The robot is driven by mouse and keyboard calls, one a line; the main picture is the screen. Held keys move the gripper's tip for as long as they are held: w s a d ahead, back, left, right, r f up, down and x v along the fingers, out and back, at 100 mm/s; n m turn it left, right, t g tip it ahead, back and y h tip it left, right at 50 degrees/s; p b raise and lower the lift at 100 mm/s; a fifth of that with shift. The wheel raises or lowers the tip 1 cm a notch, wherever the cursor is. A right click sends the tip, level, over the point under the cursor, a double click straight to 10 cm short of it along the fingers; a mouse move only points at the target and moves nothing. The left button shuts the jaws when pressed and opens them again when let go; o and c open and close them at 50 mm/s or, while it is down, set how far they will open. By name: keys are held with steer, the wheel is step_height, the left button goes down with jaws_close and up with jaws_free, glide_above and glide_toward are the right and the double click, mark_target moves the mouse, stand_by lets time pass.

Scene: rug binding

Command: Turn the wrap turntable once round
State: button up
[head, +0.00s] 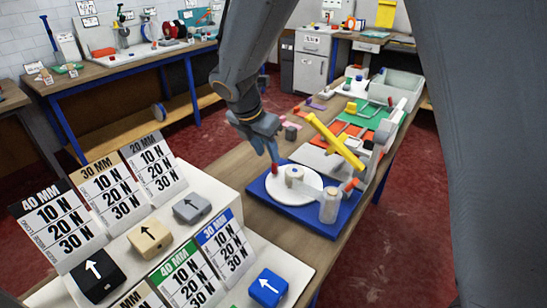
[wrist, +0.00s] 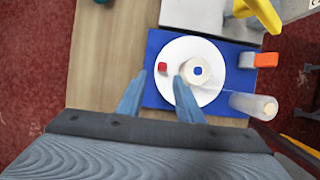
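The wrap turntable is a round white disc (head: 275,190) on a blue base (head: 262,203); the wrist view shows the disc (wrist: 205,56) from above. A pale roll with a blue centre (wrist: 197,71) stands on it. A small red block or knob (wrist: 162,67) sits near the disc's left rim; in the head view a red spot shows just below my fingers. My gripper (wrist: 158,95) has its two blue fingers apart with nothing between them. The fingertips are over the lower left part of the disc; whether they touch it I cannot tell.
A clear film roll (wrist: 254,106) stands at the base's lower right corner. An orange-tipped grey part (wrist: 264,60) is at the right edge. A yellow lever (head: 334,143) rises behind the turntable. Label boards and coloured blocks (head: 188,208) fill the near left. Bare wood lies left of the base.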

steer(key=x, duration=0.3)
steer(key=p+x, duration=0.1)
steer(key=x, duration=0.3)
steer(key=shift+d+f, duration=0.15)
steer(key=shift+d, duration=0.15)
jaws_close()
